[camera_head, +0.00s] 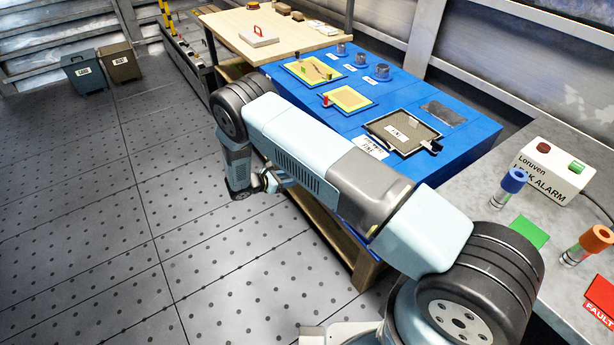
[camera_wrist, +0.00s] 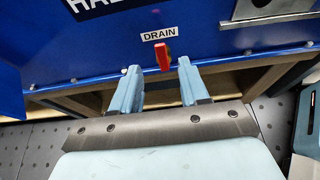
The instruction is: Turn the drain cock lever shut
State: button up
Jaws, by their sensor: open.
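The drain cock lever (camera_wrist: 163,56) is a small red handle on the lower part of a blue panel (camera_wrist: 110,48) in the wrist view. It points roughly up and down in the picture, just below a white DRAIN label (camera_wrist: 159,34). My gripper (camera_wrist: 158,67) is open, with one finger to each side of the lever's lower end in the picture. I cannot tell whether the fingertips reach past it or touch it. The lever does not show in the head view, where my arm covers part of the blue bench's near side.
The blue bench (camera_head: 470,150) carries yellow-edged trays and a dark tray (camera_head: 375,124). A wooden table (camera_head: 225,27) stands behind it. A grey table with a leak alarm box (camera_head: 545,172) is at right. Two bins (camera_head: 84,72) stand far left. The floor at left is clear.

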jog(key=x, duration=1)
grip_shut()
